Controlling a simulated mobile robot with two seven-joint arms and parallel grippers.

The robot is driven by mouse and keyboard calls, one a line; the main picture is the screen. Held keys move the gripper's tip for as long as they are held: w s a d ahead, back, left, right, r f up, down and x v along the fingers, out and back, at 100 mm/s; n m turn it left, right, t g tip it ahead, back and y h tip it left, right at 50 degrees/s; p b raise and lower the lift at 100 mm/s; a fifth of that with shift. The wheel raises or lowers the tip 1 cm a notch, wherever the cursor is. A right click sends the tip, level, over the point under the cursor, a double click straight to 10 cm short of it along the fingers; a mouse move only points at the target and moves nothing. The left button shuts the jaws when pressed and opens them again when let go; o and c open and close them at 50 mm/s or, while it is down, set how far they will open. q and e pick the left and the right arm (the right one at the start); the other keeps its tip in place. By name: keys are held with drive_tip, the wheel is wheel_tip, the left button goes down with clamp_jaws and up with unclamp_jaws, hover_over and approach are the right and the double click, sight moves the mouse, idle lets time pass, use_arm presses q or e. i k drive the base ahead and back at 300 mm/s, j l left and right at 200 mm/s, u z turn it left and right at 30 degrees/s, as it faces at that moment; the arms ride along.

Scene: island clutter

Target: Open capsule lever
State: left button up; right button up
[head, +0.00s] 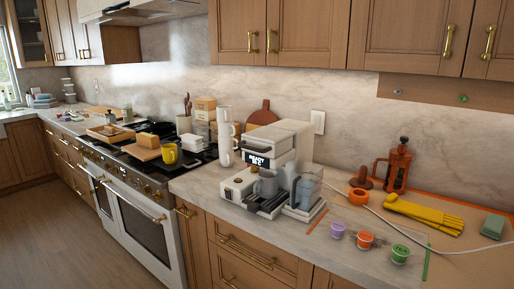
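A white capsule coffee machine (284,137) stands on the marble counter in the head view. Its front display (257,160) shows "READY" with a smaller line below. I cannot make out the capsule lever as a separate part, or whether it is raised or lowered. A grey mug (266,184) stands on the machine's dark drip tray. Three capsules lie to the right on the counter: purple (337,231), orange (365,240) and green (400,254). Neither of my grippers is in view.
A clear container (308,189) stands right of the mug. Stacked white cups (225,140) stand left of the machine. The stove (147,220) is on the left.

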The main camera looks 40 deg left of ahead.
sight(268, 142)
drive_tip(key=u, duration=1.25)
